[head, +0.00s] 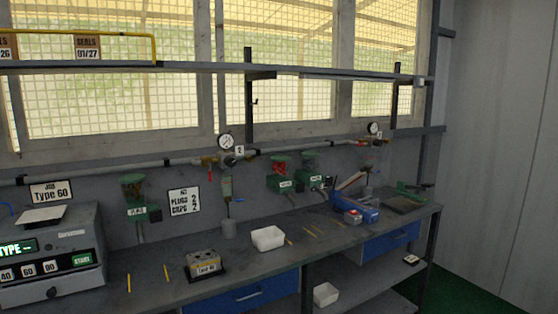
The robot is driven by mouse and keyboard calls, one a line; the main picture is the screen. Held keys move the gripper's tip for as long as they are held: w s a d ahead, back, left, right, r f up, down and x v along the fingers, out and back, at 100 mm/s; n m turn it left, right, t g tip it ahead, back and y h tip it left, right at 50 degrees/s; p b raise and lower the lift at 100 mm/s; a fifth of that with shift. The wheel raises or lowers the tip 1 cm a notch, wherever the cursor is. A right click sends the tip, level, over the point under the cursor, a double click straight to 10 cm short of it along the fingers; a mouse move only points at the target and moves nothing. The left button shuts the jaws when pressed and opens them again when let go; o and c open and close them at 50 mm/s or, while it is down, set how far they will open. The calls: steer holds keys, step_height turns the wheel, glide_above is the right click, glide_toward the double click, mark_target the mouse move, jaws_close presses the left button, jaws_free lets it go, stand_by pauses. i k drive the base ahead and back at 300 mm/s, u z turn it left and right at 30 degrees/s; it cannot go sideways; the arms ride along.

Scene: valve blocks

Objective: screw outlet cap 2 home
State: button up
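A valve block (204,262) with a pale label on its front sits on a dark base on the workbench, left of centre. Its top has small dark and light details, too small to tell ports or caps apart. I cannot make out outlet cap 2. A white open bin (268,239) stands on the bench to the right of the block; its contents are not clear. My gripper is not in this view.
The grey workbench (130,262) has several yellow strips on it. Pipes, gauges and green units line the wall. Another white bin (326,294) sits below.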

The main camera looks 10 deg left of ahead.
mark_target(249, 158)
steer(key=z, duration=1.05)
steer(key=i, duration=2.05)
steer(key=u, duration=1.6)
